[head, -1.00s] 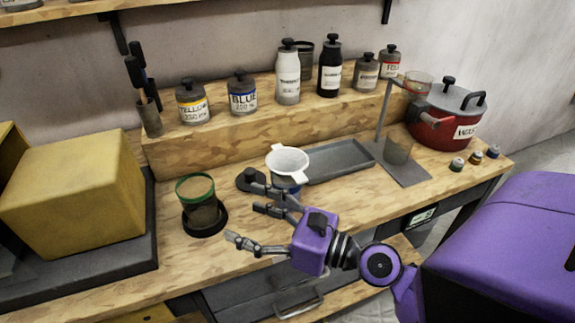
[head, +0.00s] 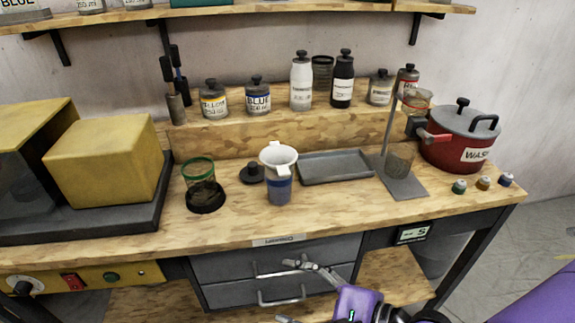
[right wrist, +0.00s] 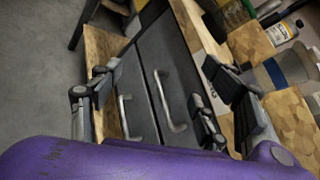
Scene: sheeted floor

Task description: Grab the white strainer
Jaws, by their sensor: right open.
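The white strainer (head: 278,156) is a shallow round bowl with small tabs. In the head view it rests on top of a grey cup with a blue band (head: 279,192), near the middle of the workbench. My right gripper (head: 287,291) is open and empty, lower than the benchtop, in front of the drawers and apart from the strainer. Its spread fingers also show in the right wrist view (right wrist: 160,78), with the drawer handles between them. A pale, blue-banded object at the right of that view is partly cut off. My left gripper is not in view.
A green-rimmed container (head: 200,182) on a black base stands left of the cup, with a small black-knobbed lid (head: 252,174) between. A grey tray (head: 336,167) and a stand (head: 405,188) are to the right. The bench's front strip is clear.

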